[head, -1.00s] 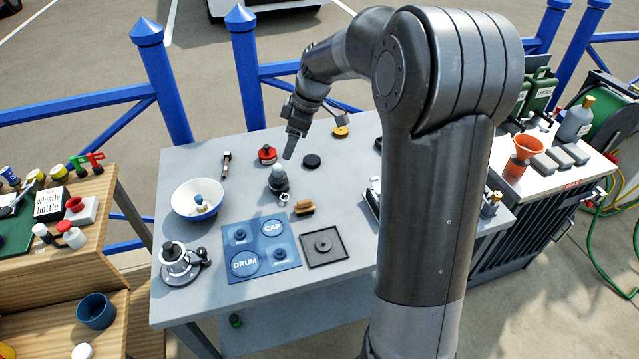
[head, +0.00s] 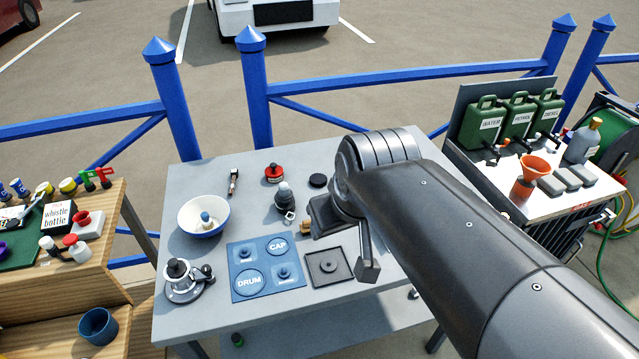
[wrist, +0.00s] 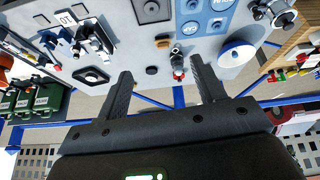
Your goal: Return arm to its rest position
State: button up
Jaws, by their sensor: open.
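My arm crosses the right half of the head view from the lower right, with a rounded joint above the table's right side. Its dark end hangs over the table near the black square tray; the jaws are not clear there. In the wrist view my gripper (wrist: 161,66) has its two dark fingers wide apart with nothing between them. The worktable (head: 210,320) lies beyond the fingertips, its objects apart from them.
On the table are a white bowl (head: 190,223), a blue marked mat (head: 265,262), a black square tray (head: 343,275), a winch-like piece (head: 183,283) and a red-topped part (head: 273,172). Green cans (head: 484,122) stand right, a wooden shelf (head: 100,225) left. A blue railing (head: 75,125) runs behind.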

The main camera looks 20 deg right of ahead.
jog(key=shift+s+d+f+m, duration=0.1)
jog(key=shift+s+f+m, duration=0.15)
jog(key=shift+s, duration=0.35)
jog(key=shift+s+d+f+m, duration=0.15)
jog(key=shift+s+m, duration=0.2)
jog(key=shift+s, duration=0.25)
jog(key=shift+a, duration=0.1)
dwell(0.4)
